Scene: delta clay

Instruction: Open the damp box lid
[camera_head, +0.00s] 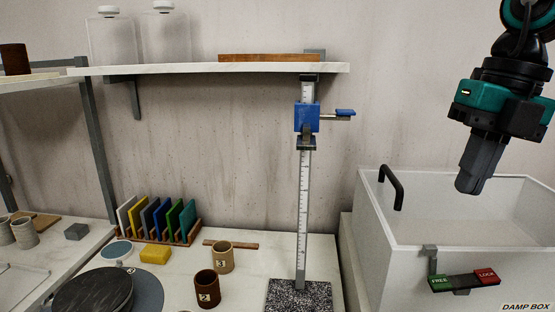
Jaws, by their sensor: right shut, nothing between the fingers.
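The damp box (375,240) is a large white box at the right, with a "DAMP BOX" label (526,306) on its front at the bottom right. A black handle (391,188) stands at its left rim. I cannot tell whether the pale surface inside the rim is a lid or the box's inner walls. A latch plate on the front has a green FREE end (440,282) and a red LOCK end (486,275), with a grey metal bracket (431,261) at its left. My right gripper (468,186) is shut and empty, above the box and right of the handle. My left gripper is out of view.
A height gauge (306,190) with a blue slider stands on a speckled base left of the box. A shelf (210,69) runs along the wall. The bench holds clay cups (222,257), coloured tiles (158,219) in a rack and a dark wheel (92,290).

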